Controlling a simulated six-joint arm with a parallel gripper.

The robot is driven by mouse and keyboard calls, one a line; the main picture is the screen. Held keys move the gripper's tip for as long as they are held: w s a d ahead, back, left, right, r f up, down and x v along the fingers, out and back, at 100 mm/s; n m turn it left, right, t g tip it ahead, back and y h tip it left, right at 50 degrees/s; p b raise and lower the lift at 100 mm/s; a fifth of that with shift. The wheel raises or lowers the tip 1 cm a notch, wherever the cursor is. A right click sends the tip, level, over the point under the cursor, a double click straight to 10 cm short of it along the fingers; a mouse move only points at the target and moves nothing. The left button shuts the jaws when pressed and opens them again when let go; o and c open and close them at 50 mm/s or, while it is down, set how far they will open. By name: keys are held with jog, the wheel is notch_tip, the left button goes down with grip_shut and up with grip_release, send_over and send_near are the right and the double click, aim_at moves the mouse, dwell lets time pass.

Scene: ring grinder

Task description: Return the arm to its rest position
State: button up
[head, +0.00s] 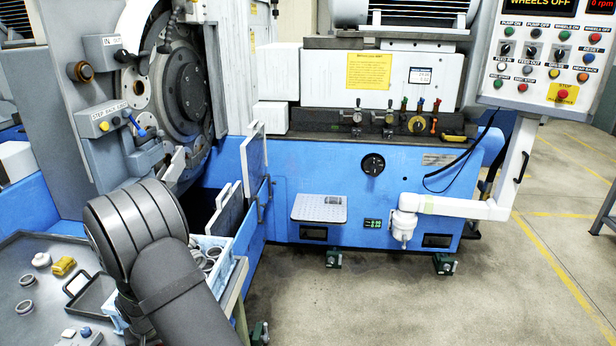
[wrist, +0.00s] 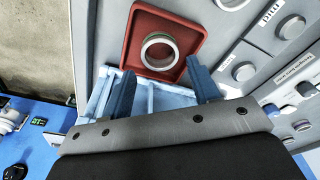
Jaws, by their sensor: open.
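My arm (head: 140,235) rises from the bottom of the head view and bends over beside the grey table; its gripper is hidden there. In the wrist view my gripper (wrist: 162,68) shows two blue fingers spread apart with nothing held between them. A metal ring (wrist: 160,67) lies on a red square tray (wrist: 192,22) just beyond the fingertips. The ring looks apart from both fingers, though its exact distance is hard to tell.
The grey table (head: 45,262) bears several rings, a yellow part (head: 63,266) and a dark tray (head: 97,297). A light-blue crate (head: 238,270) with rings stands right of my arm. The blue grinder (head: 290,200) is behind. Floor at right (head: 540,290) is clear.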

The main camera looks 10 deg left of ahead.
jog(key=shift+s+d+r, duration=0.15)
jog(key=shift+r, duration=1.15)
